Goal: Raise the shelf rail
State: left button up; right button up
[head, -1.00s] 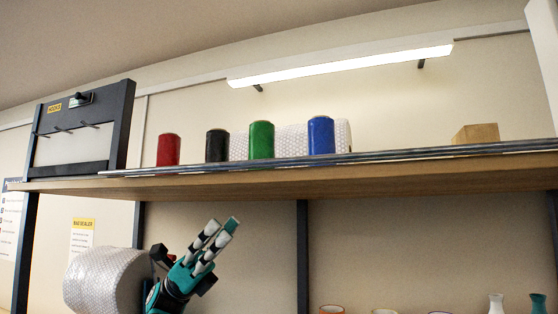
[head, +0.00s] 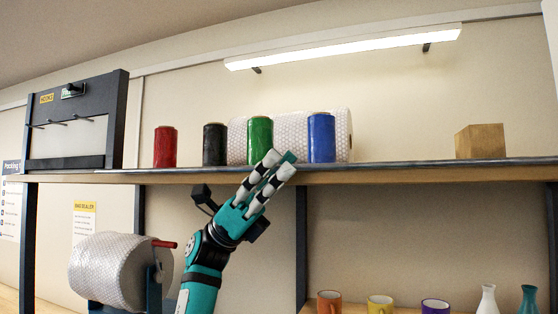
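The shelf rail (head: 400,164) is a thin grey metal strip running along the front edge of the wooden upper shelf (head: 420,176). It lies low, level with the shelf top. My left gripper (head: 280,164) reaches up from below, and its pale fingertips overlap the rail in the picture, below the green and blue rolls. I cannot tell whether the fingers touch the rail, or how far apart they are. Nothing is visibly held. My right gripper is not in view.
On the shelf stand red (head: 165,147), black (head: 214,144), green (head: 259,139) and blue (head: 321,138) rolls, bubble wrap (head: 290,134) and a wooden block (head: 480,141). A bubble-wrap roll (head: 112,270) hangs lower left. Mugs (head: 380,305) and vases (head: 487,300) stand lower right.

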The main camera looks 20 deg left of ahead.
pick_arm(q)
grip_shut()
